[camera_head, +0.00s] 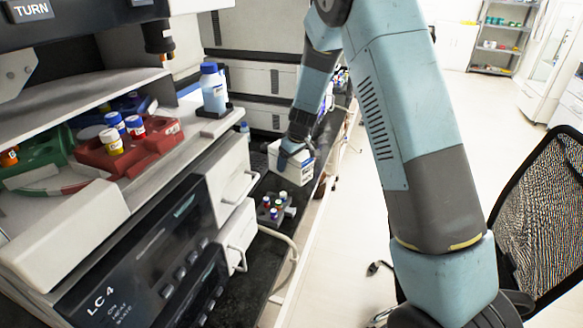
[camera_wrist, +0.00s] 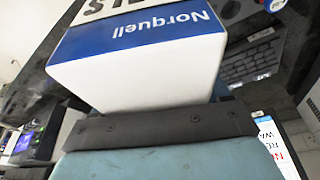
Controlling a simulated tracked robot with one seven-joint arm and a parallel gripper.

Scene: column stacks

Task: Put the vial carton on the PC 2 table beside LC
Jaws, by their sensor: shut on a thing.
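The vial carton (camera_head: 292,166) is a white box with a blue band, held over or near the dark bench top beside the LC 4 instrument; I cannot tell whether it touches the bench. In the wrist view the carton (camera_wrist: 140,65) fills the upper middle, with "Norquell" upside down on its blue band. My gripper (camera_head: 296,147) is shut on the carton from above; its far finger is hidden. The LC 4 instrument (camera_head: 150,255) stands at the left. No PC 2 label is readable. A keyboard (camera_wrist: 250,62) lies on a dark surface in the wrist view.
A small dark rack (camera_head: 275,208) with several vials sits on the bench in front of the carton. A cable (camera_head: 285,240) hangs near the bench edge. A mesh-backed chair (camera_head: 545,215) stands at the right. Open floor lies beyond my arm.

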